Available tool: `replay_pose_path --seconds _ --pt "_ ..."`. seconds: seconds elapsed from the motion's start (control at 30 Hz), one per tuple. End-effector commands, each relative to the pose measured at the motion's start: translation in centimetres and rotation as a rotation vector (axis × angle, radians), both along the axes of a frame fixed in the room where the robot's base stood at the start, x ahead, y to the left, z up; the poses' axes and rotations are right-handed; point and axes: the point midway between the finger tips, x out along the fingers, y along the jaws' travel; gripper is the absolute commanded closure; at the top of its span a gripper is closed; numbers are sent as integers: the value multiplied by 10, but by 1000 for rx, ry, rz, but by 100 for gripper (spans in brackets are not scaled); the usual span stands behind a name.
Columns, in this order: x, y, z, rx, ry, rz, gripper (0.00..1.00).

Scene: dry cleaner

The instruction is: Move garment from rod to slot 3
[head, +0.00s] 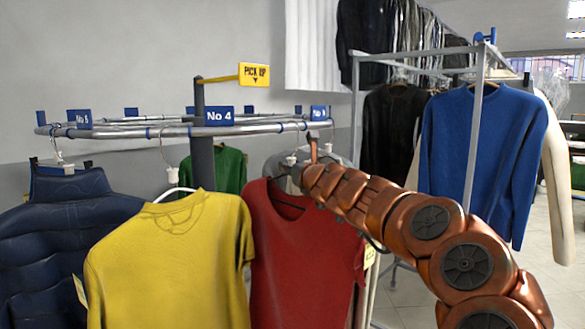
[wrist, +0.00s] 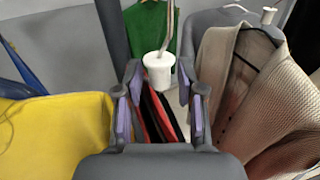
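A red short-sleeved shirt (head: 305,240) hangs below the near side of the round rail, beside the yellow shirt. A sign that seems to read No 3 (head: 319,112) is on the rail above it. My gripper (head: 296,172) is at the top of the red shirt, by a white hanger knob (head: 290,160). In the wrist view, the fingers stand apart on either side of a white knob (wrist: 159,72) with a hook rising from it. Small gaps show beside the knob. Part of the red shirt (wrist: 155,115) shows between the fingers. The hook's upper end is out of the wrist view.
The rail (head: 120,132) carries a navy puffer jacket (head: 65,230), a yellow shirt (head: 175,260) and a green shirt (head: 231,168). A beige knitted garment (wrist: 275,100) is close right of my gripper. A blue sweater (head: 480,150) hangs on a metal rack at right.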

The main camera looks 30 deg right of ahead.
Motion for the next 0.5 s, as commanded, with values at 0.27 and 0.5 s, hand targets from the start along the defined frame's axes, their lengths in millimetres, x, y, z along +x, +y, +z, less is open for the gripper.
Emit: replay_pose_path --seconds 0.27,0.5 --pt "0 0 0 0 1 0 52" --pt "-5 0 1 4 -3 -2 52"
